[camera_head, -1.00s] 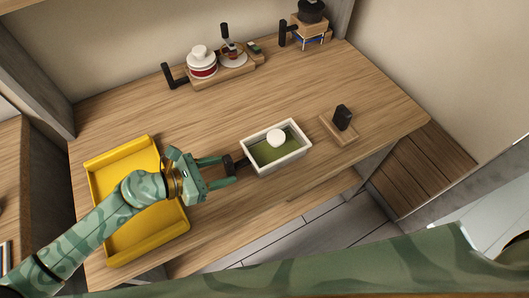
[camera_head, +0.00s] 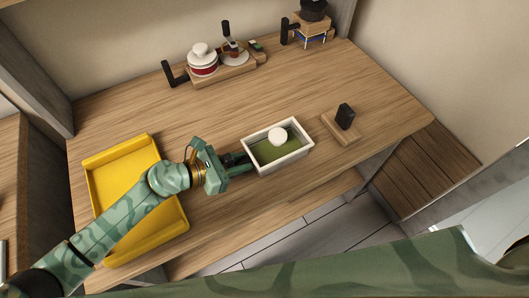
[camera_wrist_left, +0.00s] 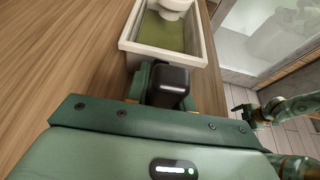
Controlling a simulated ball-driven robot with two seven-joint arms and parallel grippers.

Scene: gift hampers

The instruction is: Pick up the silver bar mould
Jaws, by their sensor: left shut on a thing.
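My left gripper (camera_head: 238,170) is shut on a black handle (camera_wrist_left: 168,84) at the near end of a white open box. The box (camera_head: 279,168) has a green floor and a white round object (camera_head: 277,136) in it. It also shows in the left wrist view (camera_wrist_left: 203,40), right in front of the fingers. The box stands on the wooden table. I cannot make out which thing is the silver bar mould. My right gripper (camera_wrist_left: 245,114) seems to show small at the right of the left wrist view, too small to tell its state.
A yellow tray (camera_head: 128,139) lies at the left, beneath my left arm. A wooden block with a black handle (camera_head: 345,116) stands right of the box. At the back are a board (camera_head: 222,76) with a white-lidded jar (camera_head: 203,60), and another black-handled set (camera_head: 312,28). The table's middle is free.

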